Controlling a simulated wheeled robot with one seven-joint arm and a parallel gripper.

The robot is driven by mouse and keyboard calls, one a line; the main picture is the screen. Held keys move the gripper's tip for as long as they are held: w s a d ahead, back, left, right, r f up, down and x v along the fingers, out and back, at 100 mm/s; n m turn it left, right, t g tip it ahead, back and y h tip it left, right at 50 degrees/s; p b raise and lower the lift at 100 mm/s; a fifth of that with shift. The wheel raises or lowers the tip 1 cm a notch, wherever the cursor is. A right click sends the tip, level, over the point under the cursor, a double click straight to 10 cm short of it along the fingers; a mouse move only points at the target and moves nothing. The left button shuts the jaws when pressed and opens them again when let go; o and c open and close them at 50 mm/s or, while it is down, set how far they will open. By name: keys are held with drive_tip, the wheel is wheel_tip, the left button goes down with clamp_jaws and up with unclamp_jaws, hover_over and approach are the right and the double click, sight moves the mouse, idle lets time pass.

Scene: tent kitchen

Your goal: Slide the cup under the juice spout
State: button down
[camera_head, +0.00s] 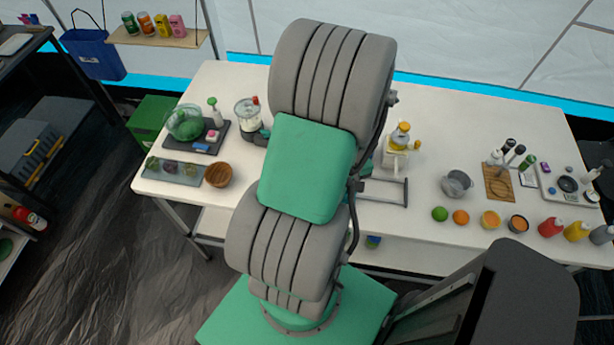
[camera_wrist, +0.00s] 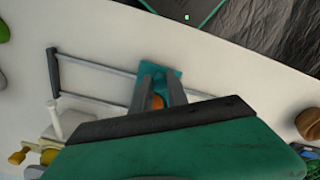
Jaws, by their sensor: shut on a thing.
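The white juicer (camera_head: 396,160) with a yellow top stands on the table in the head view, right of my arm. It shows partly at the lower left of the wrist view (camera_wrist: 52,132), a short way from my gripper. My arm hides the gripper and cup in the head view. The spout cannot be made out.
A grey wire frame (camera_head: 385,192) lies in front of the juicer, close beside my gripper in the wrist view. A blender (camera_head: 250,114) and wooden bowl (camera_head: 218,174) stand left of my arm. A metal pot (camera_head: 457,184), fruit and bottles stand to the right.

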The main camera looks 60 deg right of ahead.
drive_tip(key=shift+s+d+b, duration=0.25)
drive_tip(key=shift+s+d, duration=0.65)
drive_tip(key=shift+s, duration=1.2)
drive_tip(key=shift+s+d+b, duration=0.2)
drive_tip(key=shift+s+d, duration=0.7)
drive_tip(key=shift+s, duration=1.25)
drive_tip(key=shift+s+d+b, duration=0.25)
drive_tip(key=shift+s+d, duration=0.65)
drive_tip(key=shift+s, duration=1.2)
drive_tip(key=c, duration=1.3)
unclamp_jaws()
wheel_tip(320, 180, up, 7)
drive_tip(key=p, duration=0.5)
